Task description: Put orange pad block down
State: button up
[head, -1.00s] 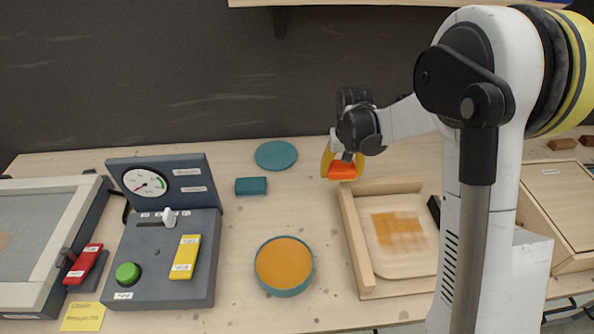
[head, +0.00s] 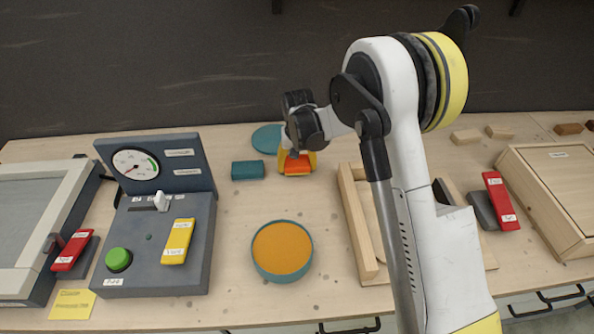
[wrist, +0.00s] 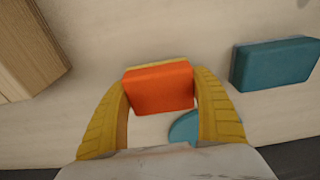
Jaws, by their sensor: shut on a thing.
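The orange pad block (head: 297,167) is between the yellow fingers of my gripper (head: 297,160), at the back middle of the table in the head view. In the wrist view the block (wrist: 160,88) has an orange face and a thin yellowish layer along its far edge. The two fingers of my gripper (wrist: 162,100) press on its left and right sides. The block is close to the tabletop; I cannot tell whether it touches.
A teal block (head: 248,170) lies just left of the gripper. A teal disc (head: 268,138) lies behind it. A teal dish with orange filling (head: 282,222) stands in front. A wooden frame (head: 358,225) is to the right, partly behind my arm. A grey control box (head: 150,262) stands left.

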jog(key=shift+f, duration=0.55)
jog(key=shift+f, duration=0.2)
jog(key=o, duration=1.3)
jog(key=shift+c, duration=0.2)
jog(key=shift+r, duration=0.1)
